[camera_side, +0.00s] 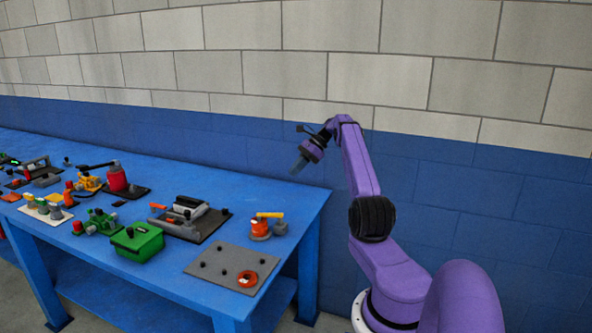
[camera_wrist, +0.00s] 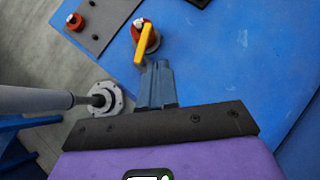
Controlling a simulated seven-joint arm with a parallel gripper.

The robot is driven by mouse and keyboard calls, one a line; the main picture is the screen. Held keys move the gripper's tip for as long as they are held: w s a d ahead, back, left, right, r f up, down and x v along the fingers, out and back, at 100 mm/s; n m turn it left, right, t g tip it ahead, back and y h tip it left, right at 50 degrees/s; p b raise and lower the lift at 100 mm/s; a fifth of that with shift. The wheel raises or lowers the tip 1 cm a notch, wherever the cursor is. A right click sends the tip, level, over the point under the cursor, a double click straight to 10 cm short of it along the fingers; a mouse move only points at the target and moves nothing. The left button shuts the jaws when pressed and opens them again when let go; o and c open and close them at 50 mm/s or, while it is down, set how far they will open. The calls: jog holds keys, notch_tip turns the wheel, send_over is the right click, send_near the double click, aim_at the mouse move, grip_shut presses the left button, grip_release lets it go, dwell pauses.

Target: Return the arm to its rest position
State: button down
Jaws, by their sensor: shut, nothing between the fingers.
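My purple arm is raised at the right of the side view. My gripper (camera_side: 298,168) is at its end, above and beyond the right end of the blue table (camera_side: 300,195), pointing down and left. In the wrist view my gripper (camera_wrist: 160,66) shows its blue-grey fingers together, with nothing between them. It is apart from everything on the table. The nearest thing to the fingertips in the wrist view is an orange-red part with a yellow handle (camera_wrist: 143,42); it also stands near the table's right end in the side view (camera_side: 261,227).
A green box (camera_side: 137,242), a grey device on a dark plate (camera_side: 187,212) and a red cylinder (camera_side: 117,178) stand farther left. A wall runs behind.

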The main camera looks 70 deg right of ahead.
jog(key=w+a+r+n+g, duration=0.2)
jog(key=w+a+n, duration=0.15)
jog(key=a, duration=0.55)
jog(key=w+a+r+n+g, duration=0.2)
jog(key=w+a+n, duration=0.15)
jog(key=a, duration=0.55)
jog(key=w+a+r+n+g, duration=0.1)
jog(key=w+a+n, duration=0.25)
jog(key=a, duration=0.55)
jog(key=s+a+r+n+g+h, duration=0.25)
jog(key=a+n, duration=0.35)
jog(key=a, duration=0.7)
jog(key=s+a+r+n+h, duration=0.1)
jog(key=s+a+n+h, duration=0.1)
jog(key=s+a+n, duration=1.15)
jog(key=s+a+f+n, duration=0.1)
jog(key=s+n, duration=0.3)
jog(key=s, duration=0.5)
jog(key=s+f+n+t+h, duration=0.1)
jog(key=s+n, duration=0.4)
jog(key=s, duration=0.5)
jog(key=shift+a+f+n, duration=0.3)
jog(key=shift+a+f, duration=0.05)
jog(key=shift+f, duration=0.05)
jog(key=shift+s+h, duration=0.1)
jog(key=shift+h, duration=0.15)
